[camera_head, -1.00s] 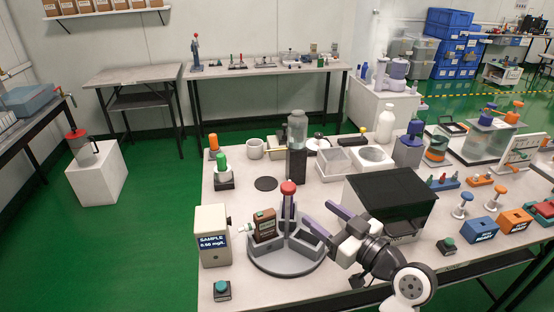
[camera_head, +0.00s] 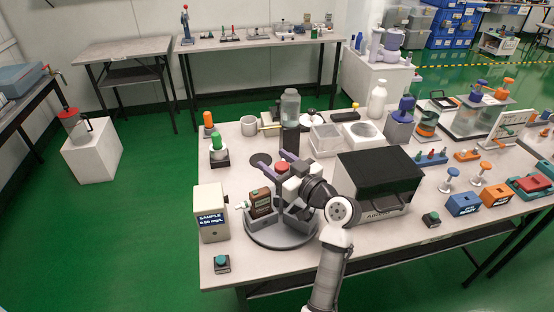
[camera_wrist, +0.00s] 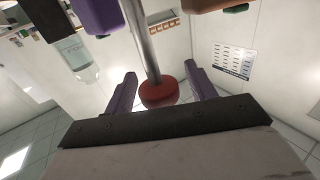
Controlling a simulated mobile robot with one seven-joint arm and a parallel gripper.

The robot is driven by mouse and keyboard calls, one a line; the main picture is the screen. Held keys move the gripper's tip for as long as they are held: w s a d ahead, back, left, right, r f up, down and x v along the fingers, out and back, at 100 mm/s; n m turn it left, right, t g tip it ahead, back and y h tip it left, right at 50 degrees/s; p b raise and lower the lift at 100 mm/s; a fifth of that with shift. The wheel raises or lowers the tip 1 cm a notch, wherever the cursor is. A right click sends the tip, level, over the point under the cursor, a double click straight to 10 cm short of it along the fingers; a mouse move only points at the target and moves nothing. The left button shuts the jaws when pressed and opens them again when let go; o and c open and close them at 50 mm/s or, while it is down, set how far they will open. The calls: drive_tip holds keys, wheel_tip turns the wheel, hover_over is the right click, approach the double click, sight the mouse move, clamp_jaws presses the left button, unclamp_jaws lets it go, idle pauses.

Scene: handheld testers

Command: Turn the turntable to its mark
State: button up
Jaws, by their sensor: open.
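The turntable (camera_head: 282,240) is a round grey disc with walled compartments and a central post topped by a red knob (camera_head: 283,167). A brown bottle (camera_head: 260,204) stands in its left compartment. My gripper (camera_head: 268,159) has purple fingers and is over the turntable at the red knob. In the wrist view my open gripper (camera_wrist: 160,90) has one finger on each side of the red knob (camera_wrist: 158,96), with gaps visible. I cannot make out the mark clearly.
The sample display box (camera_head: 210,214) stands close to the turntable's left. A black-topped box (camera_head: 378,178) is close on its right. A teal button (camera_head: 222,262) sits at the front left. A clear bottle on a dark stand (camera_head: 290,108) is behind.

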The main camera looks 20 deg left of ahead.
clamp_jaws()
drive_tip(key=shift+f+m+t+h+b, duration=0.15)
drive_tip(key=shift+m+t+h+b, duration=0.15)
drive_tip(key=shift+m+t+h, duration=0.45)
drive_tip(key=shift+w+d+m+t+h, duration=0.1)
drive_tip(key=shift+w+m+t+h, duration=0.1)
drive_tip(key=shift+m+t+h, duration=0.75)
drive_tip(key=shift+t+y, duration=0.3)
drive_tip(key=shift+y, duration=0.1)
unclamp_jaws()
drive_tip(key=b+v, duration=0.4)
drive_tip(key=v, duration=1)
